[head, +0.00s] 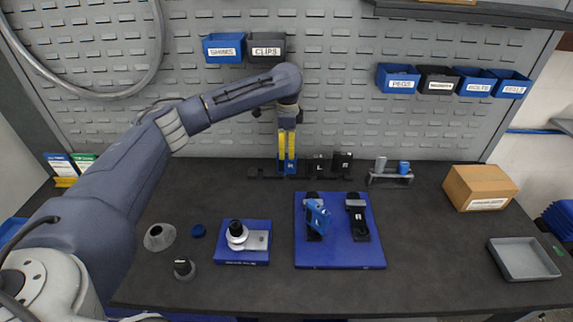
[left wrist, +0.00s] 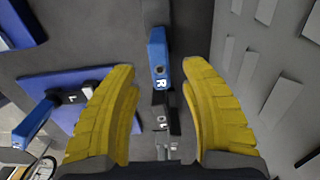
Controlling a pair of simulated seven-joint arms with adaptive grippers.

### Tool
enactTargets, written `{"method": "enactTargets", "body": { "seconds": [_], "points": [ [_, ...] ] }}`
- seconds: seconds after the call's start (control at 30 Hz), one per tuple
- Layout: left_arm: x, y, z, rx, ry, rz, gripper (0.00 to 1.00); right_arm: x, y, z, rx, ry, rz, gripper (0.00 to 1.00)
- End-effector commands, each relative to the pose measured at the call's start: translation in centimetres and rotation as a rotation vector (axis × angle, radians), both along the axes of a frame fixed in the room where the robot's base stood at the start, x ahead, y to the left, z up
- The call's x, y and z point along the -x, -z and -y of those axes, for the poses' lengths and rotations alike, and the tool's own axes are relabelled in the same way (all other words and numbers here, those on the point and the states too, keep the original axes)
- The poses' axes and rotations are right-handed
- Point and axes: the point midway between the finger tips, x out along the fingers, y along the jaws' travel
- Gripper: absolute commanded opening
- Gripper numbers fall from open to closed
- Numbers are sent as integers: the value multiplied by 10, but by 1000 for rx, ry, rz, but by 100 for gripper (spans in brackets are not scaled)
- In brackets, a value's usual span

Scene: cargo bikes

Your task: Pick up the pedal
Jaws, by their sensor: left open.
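A blue pedal marked R (head: 288,168) stands at the rack near the back wall, and it also shows in the left wrist view (left wrist: 159,58). My left gripper (head: 287,150) points down over it with yellow fingers. In the left wrist view the fingers (left wrist: 160,68) are open, one on each side of the pedal, with gaps visible. A second blue pedal (head: 318,217) sits on a black part on the blue board (head: 340,258); in the left wrist view it lies at the far left (left wrist: 35,122). My right gripper is not in view.
Black labelled pieces (head: 319,164) stand right of the R pedal. A grey stand (head: 390,178), cardboard box (head: 480,187) and grey tray (head: 523,260) are farther right. A blue fixture (head: 242,256) lies front left. The perforated wall (head: 340,90) is close behind my gripper.

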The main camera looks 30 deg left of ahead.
Motion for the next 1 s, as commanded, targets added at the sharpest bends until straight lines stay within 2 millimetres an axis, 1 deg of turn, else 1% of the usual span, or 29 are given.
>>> {"method": "enactTargets", "body": {
  "seconds": [0.03, 0.1, 0.2, 0.37, 0.43, 0.6, 0.8, 1.0],
  "points": [
    [1, 7, 0, 0, 0, -2, 45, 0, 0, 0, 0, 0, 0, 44],
    [0, 13, 0, 0, 1, -1, 45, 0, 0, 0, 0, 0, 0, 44],
    [0, 20, 0, 1, 1, 0, 45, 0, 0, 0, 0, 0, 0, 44],
    [0, 24, 0, 1, 0, 0, 45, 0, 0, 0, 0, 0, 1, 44],
    [0, 30, 0, 0, 0, -1, 45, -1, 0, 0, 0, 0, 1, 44],
    [1, 52, -1, 1, -1, -2, 45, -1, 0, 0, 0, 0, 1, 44],
    [1, 71, -2, 0, 0, -1, 45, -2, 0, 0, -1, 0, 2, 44],
    [0, 75, -2, 1, -1, 1, 45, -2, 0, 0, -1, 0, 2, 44]
  ]
}}
